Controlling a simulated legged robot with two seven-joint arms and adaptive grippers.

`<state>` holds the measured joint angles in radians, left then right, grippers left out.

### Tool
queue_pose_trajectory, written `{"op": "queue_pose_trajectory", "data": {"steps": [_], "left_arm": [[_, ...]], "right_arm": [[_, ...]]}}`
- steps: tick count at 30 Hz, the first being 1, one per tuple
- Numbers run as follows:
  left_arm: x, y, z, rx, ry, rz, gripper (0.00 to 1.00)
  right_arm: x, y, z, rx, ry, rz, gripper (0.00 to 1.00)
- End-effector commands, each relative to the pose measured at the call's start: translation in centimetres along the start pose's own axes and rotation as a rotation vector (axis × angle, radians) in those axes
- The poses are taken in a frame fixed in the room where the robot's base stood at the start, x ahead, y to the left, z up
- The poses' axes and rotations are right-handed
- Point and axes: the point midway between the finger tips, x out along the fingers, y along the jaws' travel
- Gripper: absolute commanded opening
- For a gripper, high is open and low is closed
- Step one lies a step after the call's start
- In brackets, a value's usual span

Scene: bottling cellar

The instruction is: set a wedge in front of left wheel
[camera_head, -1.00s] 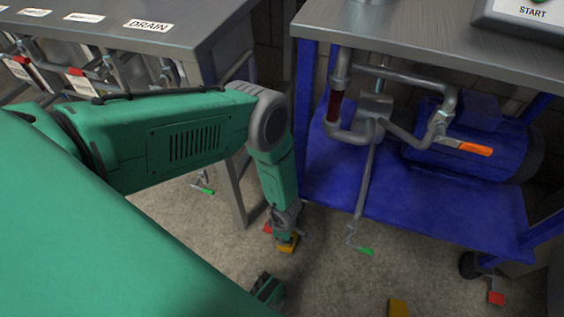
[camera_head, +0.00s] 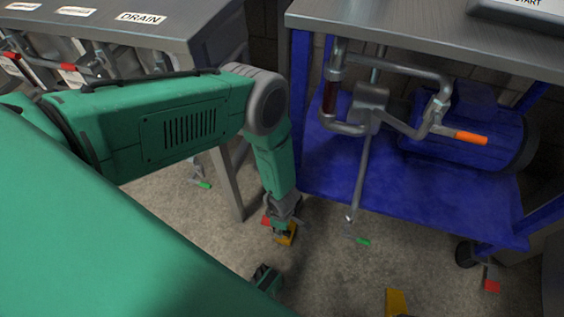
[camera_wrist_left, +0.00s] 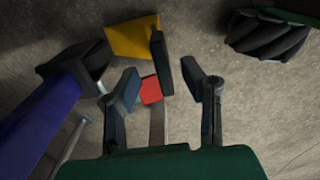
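A yellow wedge (camera_head: 288,236) lies on the floor just under my left gripper (camera_head: 281,222), close to the cart's left front leg. In the left wrist view the wedge (camera_wrist_left: 130,37) lies beyond the fingers, partly behind a dark finger pad. My left gripper (camera_wrist_left: 160,85) points down at the floor with its fingers spread and appears empty. The black left wheel (camera_wrist_left: 82,62) under a blue leg is left of the fingers; in the head view my arm mostly hides it. A red tab (camera_head: 266,221) shows beside the gripper, and a red patch (camera_wrist_left: 151,90) between the fingers. My right gripper is out of view.
The blue cart (camera_head: 420,190) carries pipework and a motor on its lower shelf. A second yellow wedge (camera_head: 396,302) lies on open floor. The cart's right wheel (camera_head: 466,254) has a red tab nearby. A grey table (camera_head: 190,30) stands left.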

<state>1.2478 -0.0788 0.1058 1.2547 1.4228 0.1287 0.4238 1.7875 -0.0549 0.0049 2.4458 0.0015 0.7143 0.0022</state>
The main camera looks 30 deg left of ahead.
Motion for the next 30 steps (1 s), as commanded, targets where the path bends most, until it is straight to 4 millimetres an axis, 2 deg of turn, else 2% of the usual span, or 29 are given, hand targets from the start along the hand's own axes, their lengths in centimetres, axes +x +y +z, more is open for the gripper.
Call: {"op": "queue_pose_trajectory", "data": {"steps": [4, 9, 15, 19, 27, 30], "left_arm": [[-2.1, 0.1, -0.1, -0.002, -0.001, 0.001, 0.37], [-6.2, 0.1, 0.0, -0.004, -0.003, 0.000, 0.37], [-9.3, 0.1, 0.0, -0.001, -0.001, 0.000, 0.37], [-10.2, 0.1, 0.0, -0.001, -0.001, -0.001, 0.37], [-10.4, 0.0, 0.0, 0.001, -0.001, -0.001, 0.37], [-10.7, -0.6, -0.6, 0.065, 0.015, -0.003, 0.37]], "right_arm": [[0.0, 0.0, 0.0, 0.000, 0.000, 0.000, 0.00], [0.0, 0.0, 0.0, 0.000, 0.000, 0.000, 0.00], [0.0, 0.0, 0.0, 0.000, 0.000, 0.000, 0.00], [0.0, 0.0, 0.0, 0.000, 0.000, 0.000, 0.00], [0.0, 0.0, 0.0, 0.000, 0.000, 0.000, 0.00], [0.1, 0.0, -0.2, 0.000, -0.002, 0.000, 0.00]]}}
